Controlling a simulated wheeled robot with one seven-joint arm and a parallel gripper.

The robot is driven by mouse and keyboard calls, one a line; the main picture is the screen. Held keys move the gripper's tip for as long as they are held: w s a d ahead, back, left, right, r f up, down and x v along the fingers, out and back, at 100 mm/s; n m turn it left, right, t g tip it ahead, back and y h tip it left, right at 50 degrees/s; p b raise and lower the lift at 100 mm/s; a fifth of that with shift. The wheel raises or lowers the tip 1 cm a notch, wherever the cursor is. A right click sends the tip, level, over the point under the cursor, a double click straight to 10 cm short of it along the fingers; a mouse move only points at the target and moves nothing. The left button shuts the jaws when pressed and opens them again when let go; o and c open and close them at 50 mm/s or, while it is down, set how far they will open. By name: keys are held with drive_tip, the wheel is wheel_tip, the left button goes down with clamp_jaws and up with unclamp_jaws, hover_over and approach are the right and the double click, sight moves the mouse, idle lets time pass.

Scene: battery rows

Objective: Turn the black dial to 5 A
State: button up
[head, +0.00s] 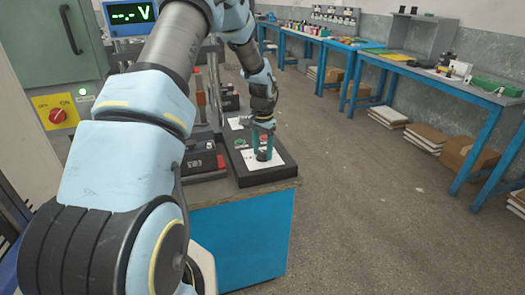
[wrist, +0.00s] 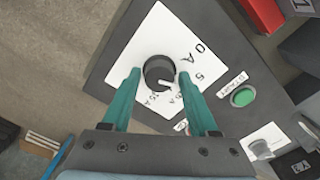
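The black dial (wrist: 158,70) sits on a white plate (wrist: 135,45) with printed marks. Its white pointer points down and right in the wrist view. The 0 A mark (wrist: 198,48) and 5 A mark (wrist: 191,73) lie to its right; more marks below are too small to read surely. My gripper (wrist: 159,73) is open, with its teal fingertips on either side of the dial and a visible gap to each. In the head view my gripper (head: 263,139) points down over the white plate (head: 278,157), and largely hides the dial.
A green button (wrist: 242,96) with a label lies right of the plate. A red block (wrist: 262,14) and dark boxes stand beyond it. The dark panel (head: 265,177) sits on a blue bench (head: 240,240). A lit meter (head: 130,14) stands behind. Open floor lies to the right.

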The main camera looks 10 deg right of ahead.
sight(262, 152)
drive_tip(key=shift+o, duration=1.1)
wheel_tip(262, 152, up, 11)
drive_tip(key=b, duration=0.2)
drive_tip(key=shift+f, duration=0.15)
drive_tip(key=s+a+r+n+t, duration=0.1)
drive_tip(key=s+a+n, duration=0.7)
drive_tip(key=s+a, duration=1.3)
drive_tip(key=shift+s+r+n+t, duration=0.3)
drive_tip(key=shift+s+r, duration=0.2)
drive_tip(key=shift+s, duration=0.25)
drive_tip(key=shift+c, duration=0.3)
